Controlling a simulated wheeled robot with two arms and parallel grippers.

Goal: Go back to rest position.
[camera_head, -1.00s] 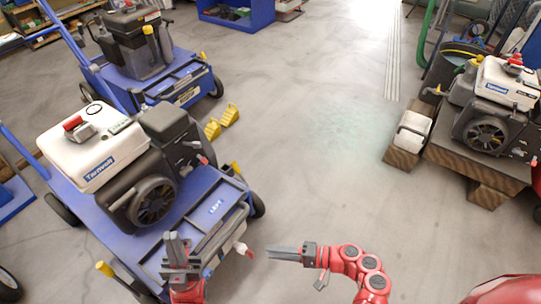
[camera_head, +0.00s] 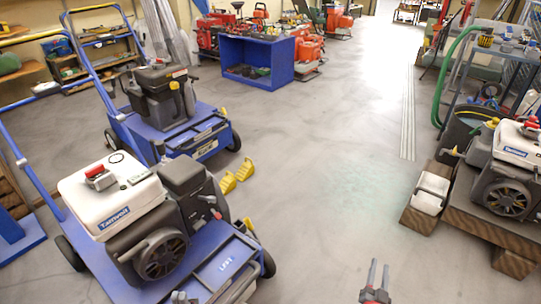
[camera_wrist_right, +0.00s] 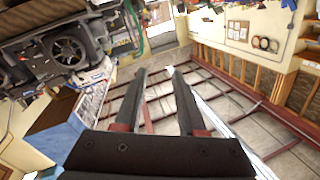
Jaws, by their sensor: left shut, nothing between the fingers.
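My right gripper (camera_head: 379,266) points upward at the bottom of the head view, over bare floor. Its two fingers stand apart with nothing between them. In the right wrist view the same gripper (camera_wrist_right: 154,70) shows a clear gap between its dark fingers. Most of both arms is out of the picture.
An engine (camera_head: 507,190) sits on a wooden-footed stand at the right. A blue bin (camera_head: 257,59) stands at the back. The middle floor is clear.

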